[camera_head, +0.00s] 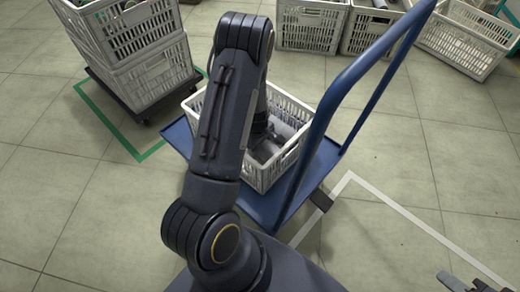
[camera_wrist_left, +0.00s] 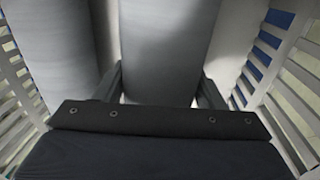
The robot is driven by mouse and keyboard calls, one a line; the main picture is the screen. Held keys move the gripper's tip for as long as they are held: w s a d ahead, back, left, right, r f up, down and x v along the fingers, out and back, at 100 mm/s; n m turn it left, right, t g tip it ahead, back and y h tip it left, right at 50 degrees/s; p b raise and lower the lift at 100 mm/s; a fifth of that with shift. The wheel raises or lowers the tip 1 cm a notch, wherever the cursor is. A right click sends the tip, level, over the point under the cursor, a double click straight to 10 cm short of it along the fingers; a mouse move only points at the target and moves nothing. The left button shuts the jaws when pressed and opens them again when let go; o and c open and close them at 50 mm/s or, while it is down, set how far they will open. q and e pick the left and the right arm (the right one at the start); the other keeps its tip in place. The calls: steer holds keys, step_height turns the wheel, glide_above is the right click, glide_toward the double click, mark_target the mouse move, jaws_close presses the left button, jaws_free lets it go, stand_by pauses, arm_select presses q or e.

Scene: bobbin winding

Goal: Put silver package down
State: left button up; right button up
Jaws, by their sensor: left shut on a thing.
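The silver package (camera_wrist_left: 165,45), a smooth grey cylinder, lies between the two fingers of my left gripper (camera_wrist_left: 160,90) in the left wrist view. The gripper is shut on it, down inside the white crate (camera_head: 262,178). In the head view my left arm covers much of the crate, and only grey parts (camera_head: 266,152) show beside the arm. Whether the package touches the crate floor cannot be told. Part of my right gripper (camera_head: 466,284) shows at the bottom right corner of the head view, cut off by the edge, apart from the crate.
Another grey cylinder (camera_wrist_left: 55,45) lies left of the held one inside the crate. The crate stands on a blue cart (camera_head: 265,208) with a tall blue handle (camera_head: 335,95) on its right. Stacked crates (camera_head: 145,50) stand at upper left; more crates line the back. Floor at right is clear.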

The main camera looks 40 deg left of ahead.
arm_select(q)
steer(key=shift+f, duration=0.65)
steer(key=shift+f, duration=0.15)
steer(key=o, duration=1.2)
steer(key=shift+c, duration=0.2)
steer(key=shift+r, duration=0.45)
steer(key=r+p, duration=0.1)
steer(key=r, duration=0.2)
steer(key=s+r+p, duration=0.1)
steer(key=r+p, duration=0.1)
steer(key=r, duration=0.2)
steer(key=r+p, duration=0.1)
steer(key=r, duration=0.3)
steer(key=shift+s+r, duration=0.15)
